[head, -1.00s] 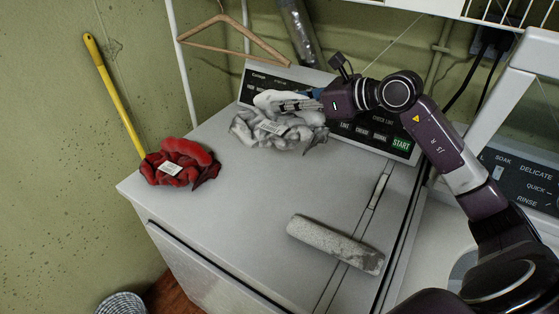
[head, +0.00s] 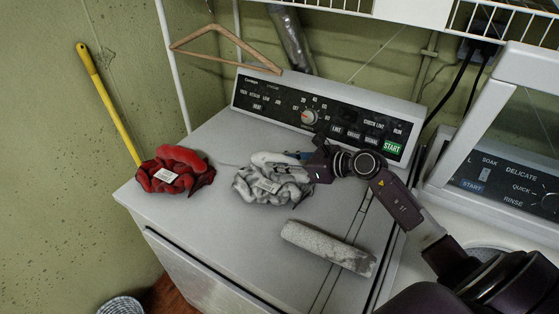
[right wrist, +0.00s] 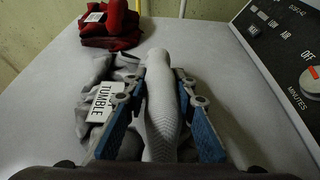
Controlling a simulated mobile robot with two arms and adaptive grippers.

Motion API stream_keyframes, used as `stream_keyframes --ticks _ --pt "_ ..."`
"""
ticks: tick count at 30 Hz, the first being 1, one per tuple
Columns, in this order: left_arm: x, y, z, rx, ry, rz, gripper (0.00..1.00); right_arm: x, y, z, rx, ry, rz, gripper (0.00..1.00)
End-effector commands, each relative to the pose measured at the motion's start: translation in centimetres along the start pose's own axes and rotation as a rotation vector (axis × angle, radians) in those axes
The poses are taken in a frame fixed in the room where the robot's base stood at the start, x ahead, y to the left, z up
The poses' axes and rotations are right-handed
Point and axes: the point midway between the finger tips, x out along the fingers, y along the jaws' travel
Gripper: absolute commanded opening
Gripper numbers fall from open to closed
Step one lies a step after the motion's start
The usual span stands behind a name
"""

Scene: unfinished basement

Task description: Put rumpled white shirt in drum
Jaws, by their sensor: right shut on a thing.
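The rumpled white shirt (head: 262,195) is a grey-white crumpled heap with a care tag, at the middle of the dryer top (head: 215,225). My right gripper (head: 287,160) reaches in from the right and is shut on a smooth white fold at the shirt's upper side. In the right wrist view the blue-padded fingers (right wrist: 160,85) press that pale ribbed fold (right wrist: 163,125) between them; the tag reading TUMBLE (right wrist: 104,101) lies to its left. The washer's round opening (head: 487,248) shows only in part behind my right arm. My left gripper is out of view.
A red crumpled garment (head: 192,182) lies left of the shirt. A grey-white cylinder (head: 328,247) lies in front. The control panel (head: 350,122) rises behind. A wooden hanger (head: 225,56) hangs above. The washer's lid (head: 520,125) stands raised at right.

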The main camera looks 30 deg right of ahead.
Motion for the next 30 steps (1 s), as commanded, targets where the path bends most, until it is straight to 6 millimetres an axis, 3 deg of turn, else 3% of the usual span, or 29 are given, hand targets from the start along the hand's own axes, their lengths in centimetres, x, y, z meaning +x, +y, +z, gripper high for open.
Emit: stream_keyframes --ticks 10,11,15,26,30 --pt "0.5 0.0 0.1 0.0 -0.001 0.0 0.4 0.2 0.0 -0.4 -0.001 -0.001 -0.001 0.0" --pt "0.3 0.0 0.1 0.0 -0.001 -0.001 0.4 0.1 0.0 -0.3 0.0 0.0 -0.001 0.28" --pt "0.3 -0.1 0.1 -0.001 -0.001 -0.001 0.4 0.1 0.0 -0.2 0.0 0.0 0.0 0.42" --pt "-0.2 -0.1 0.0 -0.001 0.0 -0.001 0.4 -0.1 0.0 0.2 0.001 -0.001 0.0 0.42" --pt "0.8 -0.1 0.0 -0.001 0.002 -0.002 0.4 -1.7 -0.1 -0.4 -0.001 0.003 -0.002 0.42"
